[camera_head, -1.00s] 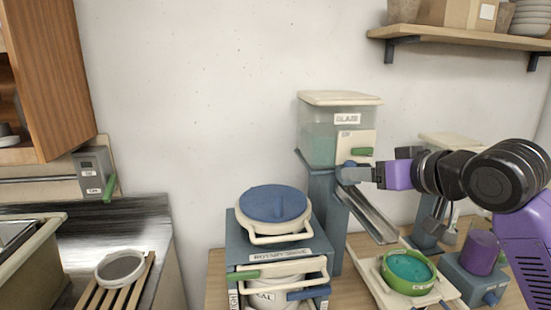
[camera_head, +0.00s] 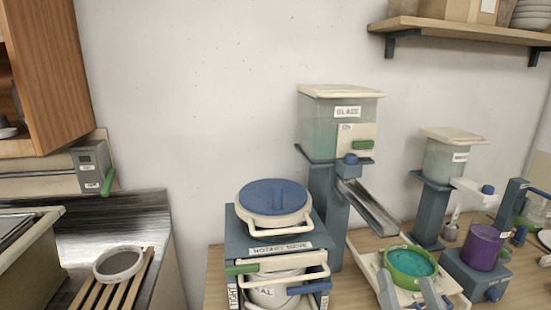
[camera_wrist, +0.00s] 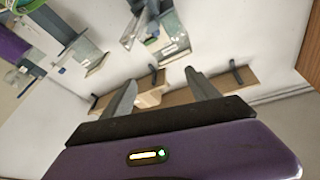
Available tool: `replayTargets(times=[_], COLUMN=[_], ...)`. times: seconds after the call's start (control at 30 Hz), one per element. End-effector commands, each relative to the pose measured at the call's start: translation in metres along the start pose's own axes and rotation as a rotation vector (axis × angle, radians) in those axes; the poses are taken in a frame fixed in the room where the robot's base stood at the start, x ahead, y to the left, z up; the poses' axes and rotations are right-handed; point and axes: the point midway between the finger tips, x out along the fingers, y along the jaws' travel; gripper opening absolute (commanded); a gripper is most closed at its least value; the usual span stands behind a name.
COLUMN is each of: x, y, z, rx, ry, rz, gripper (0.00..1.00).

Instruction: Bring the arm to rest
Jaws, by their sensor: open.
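My gripper (camera_head: 407,281) shows at the bottom edge of the head view as two grey fingers pointing up, apart, with nothing between them. They overlap the front of the cream tray (camera_head: 366,266) under the green bowl of teal glaze (camera_head: 410,262); I cannot tell whether they touch it. In the wrist view my gripper (camera_wrist: 160,88) is open and empty, its purple body at the bottom. The wall and shelf lie beyond the fingers. The rest of my arm is out of the head view.
The glaze dispenser (camera_head: 338,125) with its chute stands behind the bowl. The rotary sieve (camera_head: 275,205) is left of it. A purple container (camera_head: 482,247) and a second dispenser (camera_head: 450,158) stand to the right. A wall shelf (camera_head: 460,33) is above.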

Motion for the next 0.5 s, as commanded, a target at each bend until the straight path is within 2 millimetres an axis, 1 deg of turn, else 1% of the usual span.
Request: replayTargets(times=[0.03, 0.07, 0.1, 0.17, 0.2, 0.27, 0.3, 0.47, 0.5], x=[-0.022, -0.033, -0.049, -0.072, -0.088, -0.111, -0.126, -0.187, -0.202], y=[0.004, 0.006, 0.009, 0.013, 0.015, 0.018, 0.019, 0.023, 0.023], z=[0.011, 0.013, 0.018, 0.023, 0.026, 0.031, 0.034, 0.043, 0.045], rx=[-0.010, -0.018, -0.032, -0.054, -0.071, -0.096, -0.115, -0.186, -0.205], ry=[-0.008, -0.008, -0.011, -0.017, -0.023, -0.037, -0.047, -0.111, -0.133], rz=[0.023, 0.034, 0.050, 0.069, 0.081, 0.096, 0.104, 0.121, 0.121], gripper=[0.69, 0.69, 0.69, 0.69, 0.69, 0.69, 0.69, 0.69, 0.69])
